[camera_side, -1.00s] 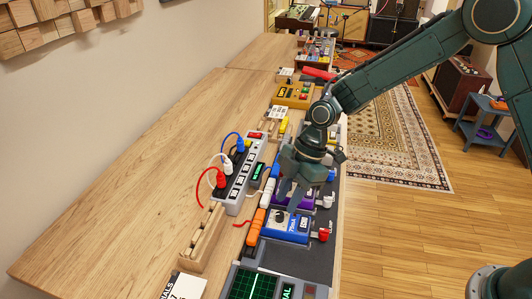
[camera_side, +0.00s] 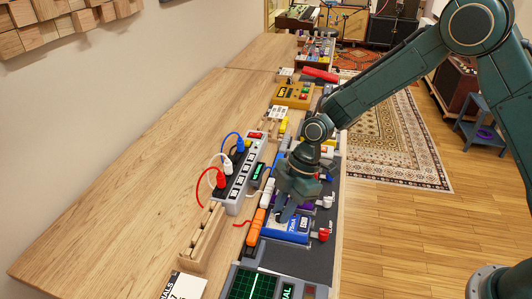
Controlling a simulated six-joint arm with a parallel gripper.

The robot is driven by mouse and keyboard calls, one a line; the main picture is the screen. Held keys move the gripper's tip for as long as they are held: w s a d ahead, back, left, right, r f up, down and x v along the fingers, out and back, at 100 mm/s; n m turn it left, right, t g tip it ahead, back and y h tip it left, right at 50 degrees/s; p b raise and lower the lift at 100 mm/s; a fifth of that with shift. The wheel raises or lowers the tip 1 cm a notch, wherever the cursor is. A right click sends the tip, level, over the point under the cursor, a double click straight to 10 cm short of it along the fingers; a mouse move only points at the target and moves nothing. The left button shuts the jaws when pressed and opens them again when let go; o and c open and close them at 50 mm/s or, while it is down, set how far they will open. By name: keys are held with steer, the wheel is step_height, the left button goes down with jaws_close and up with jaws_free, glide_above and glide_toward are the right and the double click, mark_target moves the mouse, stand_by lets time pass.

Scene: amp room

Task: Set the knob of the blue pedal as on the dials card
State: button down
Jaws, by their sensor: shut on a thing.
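The blue pedal (camera_side: 290,235) lies on the dark board near the table's right edge, with a small dark display on its right part. My gripper (camera_side: 282,214) reaches down over its upper left part, and its fingers are shut on the pedal's knob. The knob itself is hidden by the fingers, so its setting cannot be read.
A power strip (camera_side: 240,180) with red, white and blue plugs stands left of my gripper. A wooden rack (camera_side: 203,238) and a green-screened scope (camera_side: 252,285) are nearby. A yellow pedal (camera_side: 294,95) sits farther back. The left tabletop is clear.

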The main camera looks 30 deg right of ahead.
steer(key=shift+s+m, duration=0.1)
steer(key=shift+m, duration=0.3)
steer(key=m+t, duration=0.1)
steer(key=m, duration=0.2)
steer(key=shift+s+t, duration=0.15)
steer(key=shift+t, duration=0.15)
steer(key=m, duration=0.2)
steer(key=m+t, duration=0.1)
steer(key=m, duration=0.1)
steer(key=shift+s+a+m+t+h, duration=0.15)
steer(key=shift+m+t+h, duration=0.15)
steer(key=shift+m+h, duration=0.1)
steer(key=m+t+h, duration=0.1)
steer(key=m, duration=0.2)
steer(key=shift+s+a+m, duration=0.1)
steer(key=shift+a+m, duration=0.05)
steer(key=shift+m, duration=0.15)
steer(key=shift+a+m+h, duration=0.1)
steer(key=shift+m+h, duration=0.6)
steer(key=shift+m, duration=1)
steer(key=c, duration=1.6)
jaws_free()
